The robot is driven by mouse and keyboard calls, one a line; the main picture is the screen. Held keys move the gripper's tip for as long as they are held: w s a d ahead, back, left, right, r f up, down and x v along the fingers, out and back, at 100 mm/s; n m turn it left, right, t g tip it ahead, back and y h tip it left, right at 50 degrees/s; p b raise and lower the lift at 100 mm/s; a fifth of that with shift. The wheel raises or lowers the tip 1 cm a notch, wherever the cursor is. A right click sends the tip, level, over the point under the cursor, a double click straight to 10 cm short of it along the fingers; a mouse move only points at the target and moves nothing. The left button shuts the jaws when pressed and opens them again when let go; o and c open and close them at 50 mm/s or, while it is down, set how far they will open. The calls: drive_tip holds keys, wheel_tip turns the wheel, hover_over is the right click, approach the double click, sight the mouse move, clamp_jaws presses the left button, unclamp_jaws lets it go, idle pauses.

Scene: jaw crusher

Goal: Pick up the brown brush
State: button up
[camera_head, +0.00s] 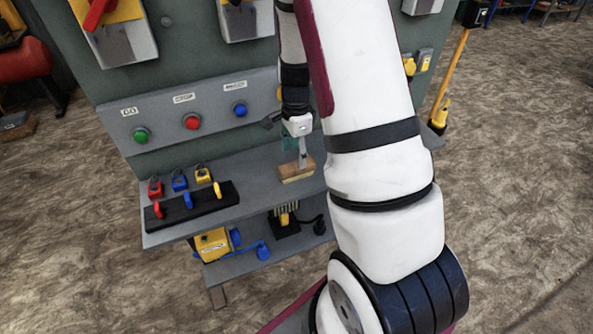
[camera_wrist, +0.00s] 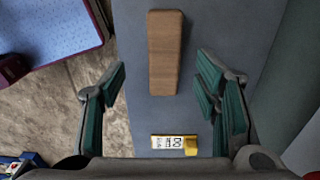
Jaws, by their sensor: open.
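The brown brush (camera_head: 297,168) lies on the grey shelf of the machine, to the right of the row of padlocks. In the wrist view the brush (camera_wrist: 164,50) is a plain wooden block, lengthwise up the picture. My gripper (camera_head: 292,142) is above the shelf over the brush and partly hides it in the head view. In the wrist view my gripper (camera_wrist: 160,75) is open, its green-padded fingers spread to either side of the brush's near end. Nothing is held between them.
Red, blue and yellow padlocks (camera_head: 180,181) stand behind a black rack (camera_head: 192,208) on the shelf (camera_head: 250,202). Green, red and blue buttons (camera_head: 191,121) are on the panel behind. A small yellow-and-white labelled item (camera_wrist: 180,145) lies nearer in the wrist view.

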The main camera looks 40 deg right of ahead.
sight(297, 170)
drive_tip(key=shift+w+d+f, duration=0.1)
drive_tip(key=shift+d+f, duration=0.05)
drive_tip(key=shift+f, duration=1.5)
drive_tip(key=shift+w+d+f, duration=0.1)
drive_tip(key=shift+d+f, duration=0.05)
drive_tip(key=shift+f, duration=1.45)
drive_tip(key=c, duration=1.3)
